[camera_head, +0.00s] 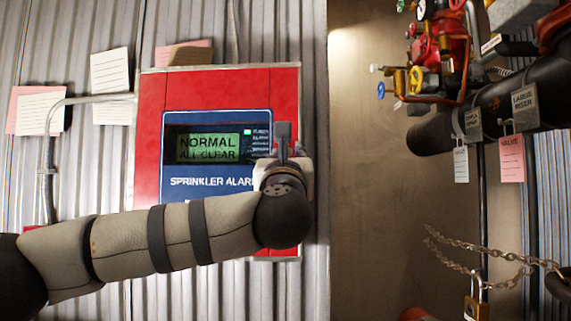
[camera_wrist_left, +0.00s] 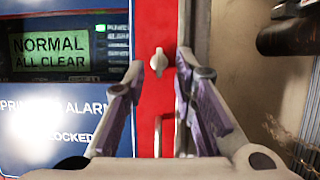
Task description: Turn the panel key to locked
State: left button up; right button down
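The red alarm panel (camera_head: 220,82) is on the corrugated wall, with a blue face reading "SPRINKLER ALAR…". Its green screen (camera_head: 208,147) reads "NORMAL ALL CLEAR", and this also shows in the left wrist view (camera_wrist_left: 48,50). A small silver key (camera_wrist_left: 158,62) stands out from the red strip right of the blue face. My left gripper (camera_head: 285,145) is at the panel's right side and hides the key in the head view. In the left wrist view its fingers (camera_wrist_left: 159,68) are apart, one on each side of the key, with visible gaps. The word "LOCKED" (camera_wrist_left: 72,137) is printed low on the blue face. My right gripper is out of view.
Paper notes (camera_head: 110,72) hang around the panel's left and top. To the right are a red valve assembly (camera_head: 440,50), a dark pipe (camera_head: 480,108) with tags, and a chain with a brass padlock (camera_head: 476,306). A bare tan wall (camera_head: 375,200) lies between.

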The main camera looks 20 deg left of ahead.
pick_arm(q)
jog(key=v, duration=1)
jog(key=shift+r, duration=0.1)
